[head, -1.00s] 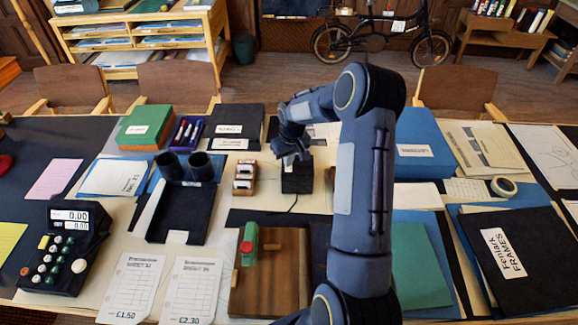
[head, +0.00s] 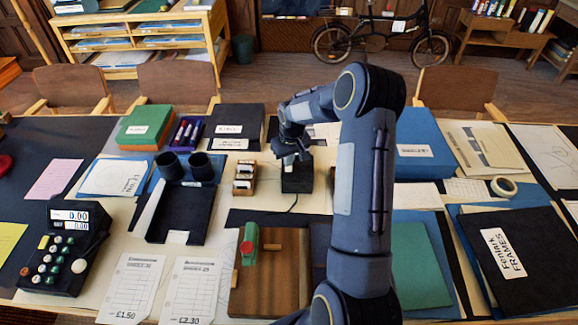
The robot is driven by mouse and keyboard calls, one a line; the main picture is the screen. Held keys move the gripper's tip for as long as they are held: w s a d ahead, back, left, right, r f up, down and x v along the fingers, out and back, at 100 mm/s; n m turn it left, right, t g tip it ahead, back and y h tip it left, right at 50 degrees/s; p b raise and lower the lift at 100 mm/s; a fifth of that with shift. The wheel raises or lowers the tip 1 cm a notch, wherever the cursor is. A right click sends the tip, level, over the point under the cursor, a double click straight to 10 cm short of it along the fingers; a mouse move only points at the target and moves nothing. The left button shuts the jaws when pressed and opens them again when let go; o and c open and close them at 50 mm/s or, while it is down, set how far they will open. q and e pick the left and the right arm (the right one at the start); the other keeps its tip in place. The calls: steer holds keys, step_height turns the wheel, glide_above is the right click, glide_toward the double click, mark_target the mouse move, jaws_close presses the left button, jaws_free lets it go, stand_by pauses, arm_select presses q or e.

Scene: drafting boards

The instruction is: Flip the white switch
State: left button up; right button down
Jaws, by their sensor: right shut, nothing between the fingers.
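A small black box (head: 297,181) with a thin cable stands on the table near the middle. My right gripper (head: 291,158) is shut and empty, pointing down at the top of this box. I cannot tell whether its fingertips touch the box. No white switch shows clearly; the gripper covers part of the box's top, and a switch there would be hidden. My left gripper is not in view.
A wooden holder (head: 244,178) with white-topped pieces stands just left of the box. A wooden board with a green and red tool (head: 249,243) lies in front. A blue box (head: 422,150) stands to the right, beyond my arm. Black cups (head: 169,166) stand further left.

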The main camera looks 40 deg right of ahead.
mark_target(289, 169)
steer(key=shift+f+b, duration=0.75)
steer(key=shift+f, duration=0.15)
stand_by(0.6)
steer(key=shift+r, duration=0.1)
steer(key=shift+r+p, duration=1.95)
steer(key=shift+r, duration=1.55)
steer(key=s+a+r+t+y, duration=0.2)
steer(key=s+a+r, duration=1.05)
steer(key=r, duration=0.35)
steer(key=s+a+t+y, duration=0.1)
steer(key=s+a, duration=0.4)
steer(key=s, duration=0.3)
steer(key=s+a+y+b, duration=0.1)
steer(key=s+a, duration=0.4)
steer(key=s, duration=0.3)
steer(key=shift+a+f+t, duration=0.35)
steer(key=shift+t, duration=0.05)
